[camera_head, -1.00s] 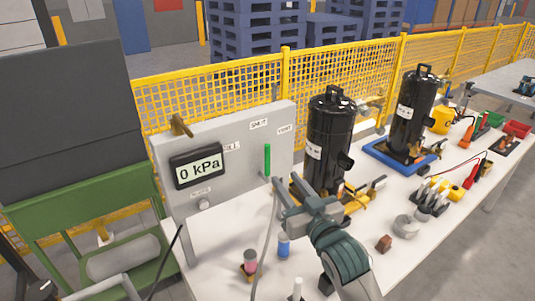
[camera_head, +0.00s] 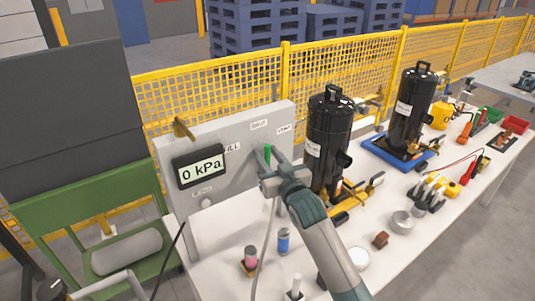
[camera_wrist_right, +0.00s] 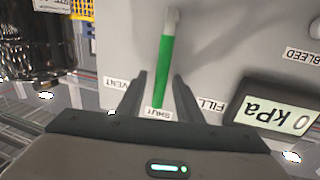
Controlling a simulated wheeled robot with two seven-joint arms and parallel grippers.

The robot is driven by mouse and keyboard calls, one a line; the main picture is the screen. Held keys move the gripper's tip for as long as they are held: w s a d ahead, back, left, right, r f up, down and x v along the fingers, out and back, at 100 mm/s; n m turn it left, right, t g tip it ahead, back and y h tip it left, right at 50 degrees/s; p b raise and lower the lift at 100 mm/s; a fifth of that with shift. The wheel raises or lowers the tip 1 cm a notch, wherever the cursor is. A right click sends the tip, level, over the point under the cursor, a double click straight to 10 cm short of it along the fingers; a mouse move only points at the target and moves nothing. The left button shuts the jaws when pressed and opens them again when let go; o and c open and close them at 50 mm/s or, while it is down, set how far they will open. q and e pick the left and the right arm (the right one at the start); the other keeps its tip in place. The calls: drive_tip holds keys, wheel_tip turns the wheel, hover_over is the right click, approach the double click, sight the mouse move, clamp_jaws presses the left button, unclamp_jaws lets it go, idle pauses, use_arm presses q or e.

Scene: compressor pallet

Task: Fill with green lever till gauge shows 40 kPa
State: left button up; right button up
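The green lever (camera_head: 267,153) stands upright on the grey panel (camera_head: 225,165), by the SHUT label, between FILL and VENT. In the right wrist view the lever (camera_wrist_right: 165,75) runs between the two fingers of my right gripper (camera_wrist_right: 158,92). The fingers are apart, with a gap to the lever on both sides. In the head view my right gripper (camera_head: 264,160) covers the lever's lower part. The gauge (camera_head: 200,167) reads 0 kPa; it also shows upside down in the right wrist view (camera_wrist_right: 272,112). My left gripper is not in view.
Two black compressors (camera_head: 328,140) (camera_head: 409,110) stand right of the panel. A pink-topped cylinder (camera_head: 250,256) and a blue cylinder (camera_head: 283,241) stand on the white table in front. A grey hose hangs beneath the panel. A yellow fence (camera_head: 215,90) runs behind.

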clamp_jaws()
